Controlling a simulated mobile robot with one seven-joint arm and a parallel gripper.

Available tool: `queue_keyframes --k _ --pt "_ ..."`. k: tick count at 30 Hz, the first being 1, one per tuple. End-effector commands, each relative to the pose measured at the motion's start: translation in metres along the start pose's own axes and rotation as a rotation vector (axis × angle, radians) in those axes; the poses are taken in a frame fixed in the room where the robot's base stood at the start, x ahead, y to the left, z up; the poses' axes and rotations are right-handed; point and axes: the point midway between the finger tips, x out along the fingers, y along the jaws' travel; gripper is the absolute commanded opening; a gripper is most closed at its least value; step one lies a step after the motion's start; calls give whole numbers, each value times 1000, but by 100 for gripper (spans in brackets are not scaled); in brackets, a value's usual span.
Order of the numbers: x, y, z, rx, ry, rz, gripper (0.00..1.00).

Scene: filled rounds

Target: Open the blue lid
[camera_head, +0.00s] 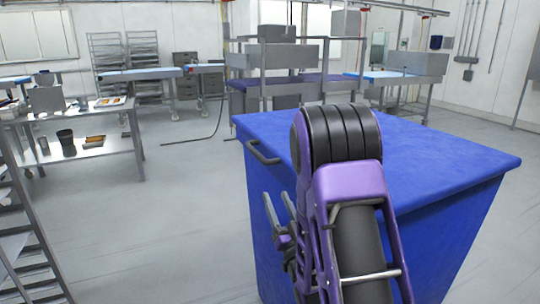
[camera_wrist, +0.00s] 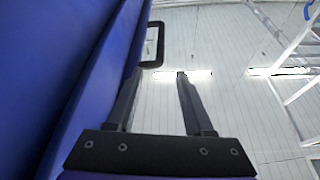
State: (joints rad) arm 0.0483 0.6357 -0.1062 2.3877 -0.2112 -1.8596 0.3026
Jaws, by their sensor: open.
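The blue lid (camera_head: 430,160) lies flat and closed on top of a large blue bin (camera_head: 440,240). A dark loop handle (camera_head: 263,153) sticks out from the lid's left edge. My gripper (camera_head: 276,208) is beside the bin's left side, below the handle, partly hidden by my purple and black arm. In the wrist view my gripper (camera_wrist: 157,74) is open and empty, its two fingers pointing up along the blue wall. The handle (camera_wrist: 153,46) shows just beyond the fingertips, nearer the left finger. I cannot tell whether they touch.
A steel table (camera_head: 85,148) with cups and trays stands at the left, and a metal rack (camera_head: 25,240) is at the near left. Workbenches (camera_head: 285,85) stand behind the bin. The grey floor (camera_head: 180,200) left of the bin is clear.

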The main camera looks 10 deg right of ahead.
Motion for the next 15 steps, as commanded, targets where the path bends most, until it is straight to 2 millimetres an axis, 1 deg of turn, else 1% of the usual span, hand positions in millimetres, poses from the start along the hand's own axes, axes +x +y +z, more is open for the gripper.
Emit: queue_keyframes --k 2,5,8,15 --pt "0 -2 3 5 -8 -3 52" --pt "10 -2 3 4 -7 -5 52" --pt "28 -2 2 4 -5 -4 52" --pt "81 -2 3 4 -4 -4 52"
